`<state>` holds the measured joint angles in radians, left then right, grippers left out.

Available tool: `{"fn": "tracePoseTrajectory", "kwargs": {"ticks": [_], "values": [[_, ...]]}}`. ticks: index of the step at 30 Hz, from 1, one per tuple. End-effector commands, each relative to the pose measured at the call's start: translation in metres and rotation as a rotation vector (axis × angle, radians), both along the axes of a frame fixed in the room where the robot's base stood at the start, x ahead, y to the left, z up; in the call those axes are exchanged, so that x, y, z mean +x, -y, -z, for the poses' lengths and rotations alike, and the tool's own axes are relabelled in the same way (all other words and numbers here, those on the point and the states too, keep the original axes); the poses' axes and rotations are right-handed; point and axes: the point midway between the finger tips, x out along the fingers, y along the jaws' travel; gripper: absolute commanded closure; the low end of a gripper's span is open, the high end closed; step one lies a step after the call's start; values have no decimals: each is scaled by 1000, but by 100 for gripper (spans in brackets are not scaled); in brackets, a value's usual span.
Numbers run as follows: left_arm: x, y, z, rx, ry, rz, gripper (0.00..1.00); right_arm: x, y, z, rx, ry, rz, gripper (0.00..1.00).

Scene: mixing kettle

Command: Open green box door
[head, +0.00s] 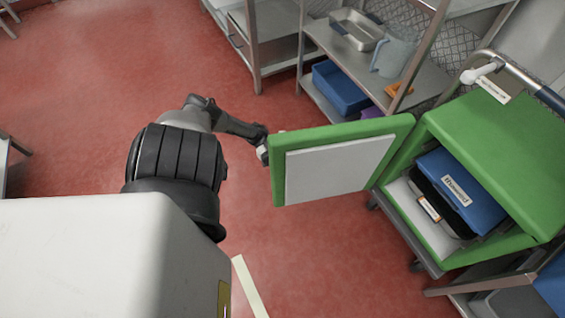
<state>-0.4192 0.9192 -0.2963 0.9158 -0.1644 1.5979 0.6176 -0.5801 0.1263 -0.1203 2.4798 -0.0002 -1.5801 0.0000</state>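The green box (490,135) stands at the right on a cart. Its green door (395,125) with a white inner panel (335,168) stands wide open, swung out to the left. Inside the box are a blue container (459,188) and a black one, partly hidden by the box walls. My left gripper (264,152) is at the door's free edge, at or very near its outer side. The door hides part of the fingers, so I cannot tell whether they touch or grip it. My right gripper is not in view.
A steel shelf (345,50) behind the door holds a metal tray (357,30), a clear jug (393,55) and a blue bin (340,88). The cart has a metal push handle (515,68). Red floor (90,80) is clear to the left.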

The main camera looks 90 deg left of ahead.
Motion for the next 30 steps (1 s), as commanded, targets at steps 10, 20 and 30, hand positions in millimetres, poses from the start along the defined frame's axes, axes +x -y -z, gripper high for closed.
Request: {"fn": "tracePoseTrajectory", "kwargs": {"ticks": [10,20,30], "values": [[1,0,0,-1,-1,-2,100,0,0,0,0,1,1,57],[1,0,0,0,0,-1,59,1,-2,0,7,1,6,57],[-1,-4,0,1,1,-2,59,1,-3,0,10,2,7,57]]}}
